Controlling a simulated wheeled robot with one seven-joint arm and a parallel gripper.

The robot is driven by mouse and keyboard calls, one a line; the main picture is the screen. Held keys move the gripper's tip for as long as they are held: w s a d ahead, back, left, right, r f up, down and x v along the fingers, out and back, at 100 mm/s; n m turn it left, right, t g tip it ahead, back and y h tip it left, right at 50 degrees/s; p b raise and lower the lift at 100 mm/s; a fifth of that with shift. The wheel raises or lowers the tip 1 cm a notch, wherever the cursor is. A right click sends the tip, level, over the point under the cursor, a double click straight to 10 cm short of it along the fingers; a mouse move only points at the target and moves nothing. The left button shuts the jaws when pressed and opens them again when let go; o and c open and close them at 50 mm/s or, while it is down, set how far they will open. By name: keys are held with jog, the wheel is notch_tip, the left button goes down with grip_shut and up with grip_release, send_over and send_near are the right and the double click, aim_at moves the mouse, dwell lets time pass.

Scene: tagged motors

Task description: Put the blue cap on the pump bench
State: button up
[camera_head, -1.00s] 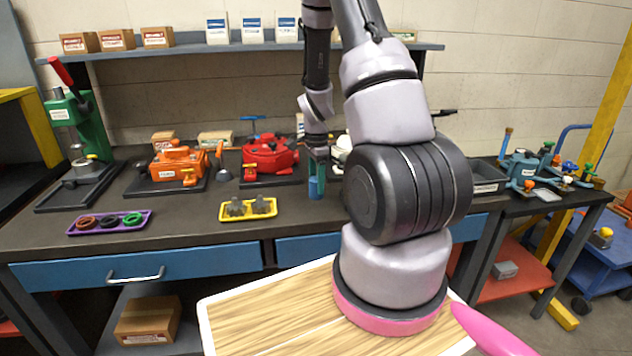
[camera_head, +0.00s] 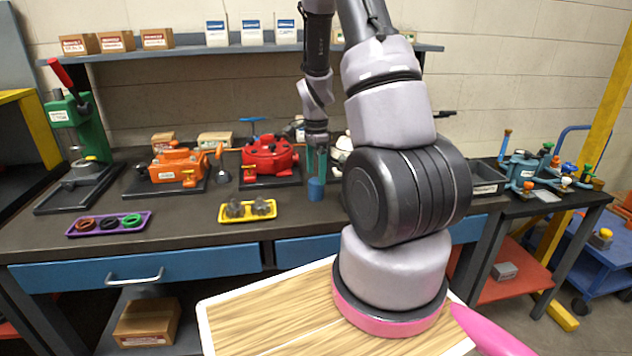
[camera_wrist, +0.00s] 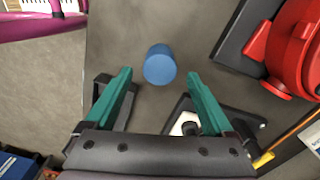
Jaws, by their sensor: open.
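The blue cap (camera_head: 316,190) is a small plain cylinder standing on the dark workbench (camera_head: 180,225), right of the yellow tray. It also shows in the wrist view (camera_wrist: 159,65), upper centre. My gripper (camera_head: 317,165) hangs just above it, pointing down, with green fingers. In the wrist view my gripper (camera_wrist: 159,75) is open and empty; the cap lies beyond and between the fingertips, apart from both. A smaller bench (camera_head: 575,203) at the right carries a blue pump-like machine (camera_head: 525,168) with coloured knobs. I cannot read its tag.
A yellow tray (camera_head: 232,218) with grey parts and a purple tray (camera_head: 75,231) with rings lie left of the cap. A red machine (camera_head: 268,160) and an orange one (camera_head: 180,168) stand behind. A grey bin (camera_head: 488,182) stands towards the right bench.

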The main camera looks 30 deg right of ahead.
notch_tip(320, 180, up, 7)
notch_tip(320, 180, up, 9)
jog(key=n+t, duration=0.2)
jog(key=n, duration=0.1)
send_over(316, 180)
jog(key=s+a, duration=0.2)
jog(key=a, duration=0.1)
jog(key=s+a+r+n+t+y, duration=0.1)
jog(key=s+a+r+n+t, duration=0.1)
jog(key=s+a+r+n, duration=0.3)
jog(key=s+a+r+n+t+y, duration=0.1)
jog(key=s+a+r+n+t, duration=0.2)
jog(key=s+r, duration=0.9)
jog(key=s+a+n, duration=0.1)
jog(key=a+n, duration=0.1)
jog(key=n, duration=0.1)
jog(key=shift+a, duration=0.15)
